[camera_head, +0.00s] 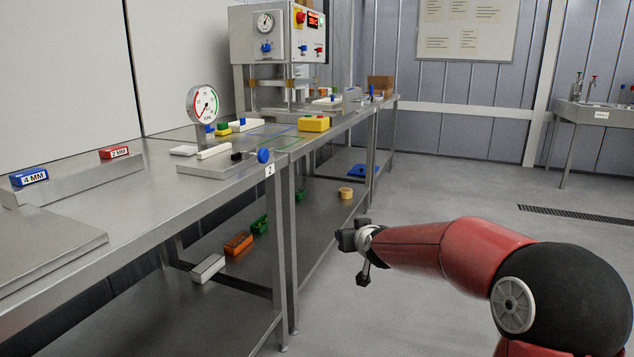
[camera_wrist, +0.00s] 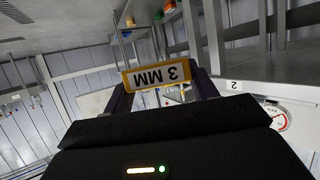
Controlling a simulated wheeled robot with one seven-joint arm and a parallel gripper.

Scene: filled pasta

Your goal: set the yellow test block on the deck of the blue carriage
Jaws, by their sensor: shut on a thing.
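The yellow test block (camera_wrist: 158,76), with a white "3 MM" label that appears upside down, is in my gripper in the wrist view. The dark fingers stand on either side of it, and the block is off any surface. In the head view my gripper (camera_head: 356,240) is out over the floor, right of the bench, and I cannot make out the block there. I cannot clearly pick out the blue carriage. A blue knob (camera_head: 263,155) shows on a grey fixture at the bench edge. A small blue thing (camera_head: 362,170) lies on the lower shelf.
The steel bench (camera_head: 170,205) runs along the left. A rack (camera_head: 70,184) holds a blue "4 MM" block (camera_head: 29,176) and a red "2 MM" block (camera_head: 114,152). A dial gauge (camera_head: 203,104), yellow button box (camera_head: 313,123) and press (camera_head: 277,40) stand farther back. Floor beside the bench is clear.

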